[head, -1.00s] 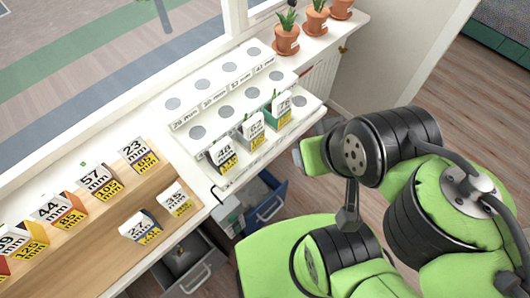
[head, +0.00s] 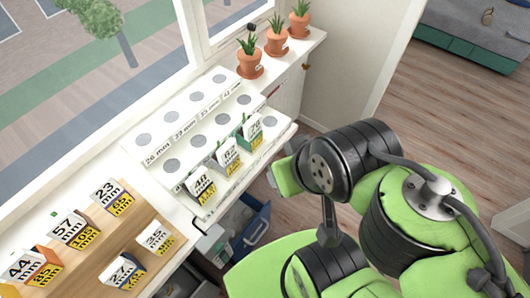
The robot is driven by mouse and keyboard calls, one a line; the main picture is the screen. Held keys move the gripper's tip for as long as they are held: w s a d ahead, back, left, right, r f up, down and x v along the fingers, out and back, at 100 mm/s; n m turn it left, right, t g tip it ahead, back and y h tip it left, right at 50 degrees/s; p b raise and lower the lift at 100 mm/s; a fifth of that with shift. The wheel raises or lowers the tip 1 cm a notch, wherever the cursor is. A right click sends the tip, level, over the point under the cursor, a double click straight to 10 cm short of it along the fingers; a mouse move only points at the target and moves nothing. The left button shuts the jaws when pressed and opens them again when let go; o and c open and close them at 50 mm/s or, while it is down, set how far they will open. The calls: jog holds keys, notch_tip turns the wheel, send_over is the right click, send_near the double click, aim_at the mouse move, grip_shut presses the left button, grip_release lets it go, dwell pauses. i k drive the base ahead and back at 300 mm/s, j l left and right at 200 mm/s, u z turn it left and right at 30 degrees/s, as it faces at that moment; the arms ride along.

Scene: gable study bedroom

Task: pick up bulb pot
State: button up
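Three terracotta pots with green shoots stand in a row at the far end of the white sill. The nearest pot (head: 250,68) has a dark bloom or bud above its leaves. The middle pot (head: 277,46) and the far pot (head: 299,28) show green leaves. Each seems to carry a small tag. I cannot tell which one is the bulb pot. My green and black arm is folded at the right, well apart from the pots. My gripper's fingers do not show.
A white stepped rack (head: 205,128) with round grey spots holds several size-marked boxes. A wooden board (head: 93,246) with more marked boxes lies at lower left. A blue open drawer (head: 255,222) juts out below the rack. Wooden floor (head: 455,105) is clear at right.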

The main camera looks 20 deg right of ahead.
aim_at(124, 273)
jog(key=k+l+u, duration=0.1)
jog(key=u, duration=1.9)
jog(key=i+j+u, duration=0.6)
jog(key=i+j, duration=0.15)
